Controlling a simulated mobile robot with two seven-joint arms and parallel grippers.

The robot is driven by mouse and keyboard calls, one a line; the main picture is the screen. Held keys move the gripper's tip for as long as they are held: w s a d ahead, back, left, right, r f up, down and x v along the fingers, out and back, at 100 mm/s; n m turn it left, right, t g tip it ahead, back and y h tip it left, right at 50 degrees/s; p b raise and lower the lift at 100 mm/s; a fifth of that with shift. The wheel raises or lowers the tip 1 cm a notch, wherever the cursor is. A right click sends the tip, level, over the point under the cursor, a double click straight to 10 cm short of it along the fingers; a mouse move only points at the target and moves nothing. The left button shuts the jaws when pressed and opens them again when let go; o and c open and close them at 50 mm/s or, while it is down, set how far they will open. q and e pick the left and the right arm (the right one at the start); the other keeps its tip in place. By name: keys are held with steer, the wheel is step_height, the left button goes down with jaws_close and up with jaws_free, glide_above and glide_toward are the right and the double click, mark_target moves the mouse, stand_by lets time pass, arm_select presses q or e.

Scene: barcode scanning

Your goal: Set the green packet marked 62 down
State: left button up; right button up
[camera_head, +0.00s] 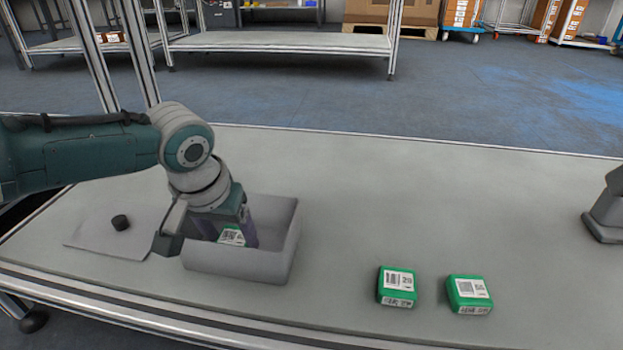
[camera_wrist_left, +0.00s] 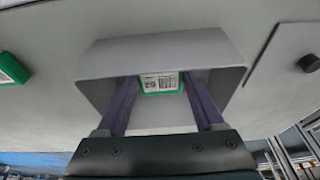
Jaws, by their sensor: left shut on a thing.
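The green packet marked 62 (camera_wrist_left: 160,83) is between the fingertips of my left gripper (camera_wrist_left: 161,88), its white label facing the wrist camera. In the head view my left gripper (camera_head: 229,238) points down into a grey open box (camera_head: 275,262), and the packet's label (camera_head: 232,236) shows between the purple fingers. The gripper is shut on the packet. The box walls also surround the fingers in the left wrist view (camera_wrist_left: 100,60). I cannot tell whether the packet touches the box floor. My right gripper is not in view.
Two other green packets, one on the left (camera_head: 397,285) and one on the right (camera_head: 469,293), lie on the table right of the box. A grey plate with a black knob (camera_head: 121,222) lies left of it. A grey device (camera_head: 607,212) stands at the right edge. The table's middle is clear.

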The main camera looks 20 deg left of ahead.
arm_select(q)
step_height(320, 180, down, 3)
steer(key=shift+r+b, duration=0.1)
steer(key=shift+b, duration=0.65)
steer(key=shift+r, duration=0.15)
steer(key=shift+f, duration=0.2)
steer(key=o, duration=1.5)
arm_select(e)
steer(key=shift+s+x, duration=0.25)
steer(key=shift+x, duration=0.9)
arm_select(q)
steer(key=shift+r, duration=0.1)
